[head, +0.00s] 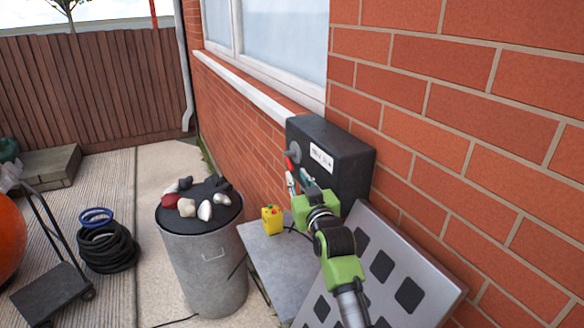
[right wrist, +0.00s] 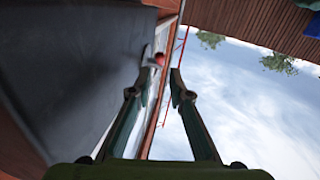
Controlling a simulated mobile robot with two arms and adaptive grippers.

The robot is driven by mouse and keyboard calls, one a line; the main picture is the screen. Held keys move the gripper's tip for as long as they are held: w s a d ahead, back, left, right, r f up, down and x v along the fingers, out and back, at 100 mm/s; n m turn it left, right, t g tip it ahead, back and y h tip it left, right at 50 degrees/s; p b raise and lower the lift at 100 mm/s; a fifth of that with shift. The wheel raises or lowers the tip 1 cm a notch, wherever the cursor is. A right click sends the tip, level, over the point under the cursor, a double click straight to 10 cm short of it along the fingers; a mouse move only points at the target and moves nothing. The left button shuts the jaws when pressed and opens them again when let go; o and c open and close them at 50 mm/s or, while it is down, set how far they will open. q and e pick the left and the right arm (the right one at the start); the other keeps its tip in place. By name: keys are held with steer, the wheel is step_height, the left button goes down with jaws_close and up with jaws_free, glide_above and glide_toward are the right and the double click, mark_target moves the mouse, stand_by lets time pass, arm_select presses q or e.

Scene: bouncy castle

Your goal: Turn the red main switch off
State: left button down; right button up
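The red main switch is a lever with a red grip (head: 289,163) beside a grey round hub on the left side of a black box (head: 346,152). The box is fixed to the brick wall and has a white label on its front. My right gripper (head: 297,182) is just below the red grip, in front of the box. In the right wrist view its two fingers (right wrist: 161,84) are apart with nothing between them. The red knob (right wrist: 159,59) shows just beyond the fingertips, near the left one; contact cannot be told. My left gripper is not in view.
A yellow box (head: 272,219) with coloured buttons stands on a grey surface (head: 280,258) below. A metal bin (head: 207,268) with stones on top stands left of it. A grey panel with dark squares (head: 410,295) leans at the wall. A black hose coil (head: 108,250) lies on the ground.

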mark_target(291, 166)
steer(key=shift+w+a, duration=0.2)
steer(key=shift+w, duration=0.85)
steer(key=shift+w+a, duration=0.2)
steer(key=shift+w, duration=0.85)
steer(key=shift+w+a, duration=0.2)
steer(key=shift+w, duration=0.85)
steer(key=shift+r, duration=0.1)
jaws_close()
